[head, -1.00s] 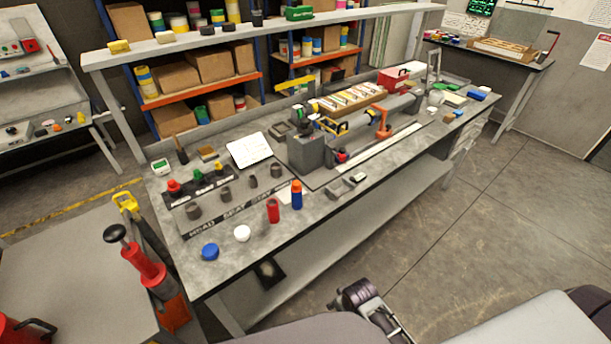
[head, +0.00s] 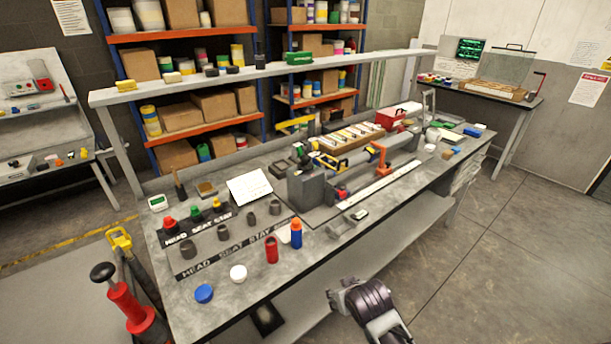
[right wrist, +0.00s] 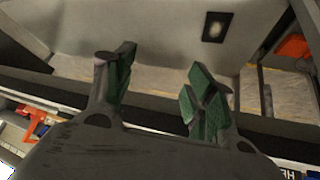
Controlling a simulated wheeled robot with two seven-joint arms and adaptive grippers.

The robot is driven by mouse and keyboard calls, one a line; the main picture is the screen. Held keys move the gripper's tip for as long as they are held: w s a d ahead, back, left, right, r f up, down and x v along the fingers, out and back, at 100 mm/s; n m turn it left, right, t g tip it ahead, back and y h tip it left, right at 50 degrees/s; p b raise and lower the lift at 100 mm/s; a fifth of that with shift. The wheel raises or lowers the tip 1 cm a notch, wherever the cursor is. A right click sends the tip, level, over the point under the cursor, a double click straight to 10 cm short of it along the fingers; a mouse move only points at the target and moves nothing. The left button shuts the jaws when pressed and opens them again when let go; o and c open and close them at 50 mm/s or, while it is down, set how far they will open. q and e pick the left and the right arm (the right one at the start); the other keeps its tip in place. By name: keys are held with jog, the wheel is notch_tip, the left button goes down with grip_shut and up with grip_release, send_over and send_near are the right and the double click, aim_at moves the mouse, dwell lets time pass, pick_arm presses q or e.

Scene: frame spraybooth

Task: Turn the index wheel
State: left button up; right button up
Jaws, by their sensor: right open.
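A grey fixture block (head: 308,188) stands mid-bench with a long rail running right from it and an orange clamp (head: 379,158) on it. I cannot make out for certain which part here is the index wheel. My right gripper (head: 340,296) is in front of the bench's front edge, apart from the fixture and touching nothing. In the right wrist view its two green-padded fingers (right wrist: 158,85) are spread with nothing between them. My left gripper is out of the head view.
A red bottle (head: 272,250), a blue bottle (head: 296,233), a white cap (head: 238,272) and a blue cap (head: 204,294) stand near the bench's front left. A raised shelf (head: 280,68) runs along the back. The floor (head: 510,240) to the right is clear.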

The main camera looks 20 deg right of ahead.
jog(key=w+r+t, duration=0.2)
jog(key=w+r, duration=0.1)
jog(key=w, duration=0.1)
jog(key=w+r+m+t+h, duration=0.1)
jog(key=w+r, duration=0.3)
jog(key=w, duration=0.1)
jog(key=w+r+m+t, duration=0.1)
jog(key=w+r+t, duration=0.1)
jog(key=w+r, duration=0.1)
jog(key=shift+w+d+r+t+h, duration=0.25)
jog(key=shift+w+t+h, duration=0.05)
jog(key=shift+w, duration=0.35)
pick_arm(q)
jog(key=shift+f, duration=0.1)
pick_arm(e)
jog(key=w+a+r+t, duration=0.3)
jog(key=w+r+t, duration=0.2)
jog(key=w+r, duration=0.4)
notch_tip(320, 180, up, 4)
jog(key=shift+w+a+r+h, duration=0.1)
jog(key=shift+w+a+h, duration=0.1)
jog(key=shift+w+h, duration=0.1)
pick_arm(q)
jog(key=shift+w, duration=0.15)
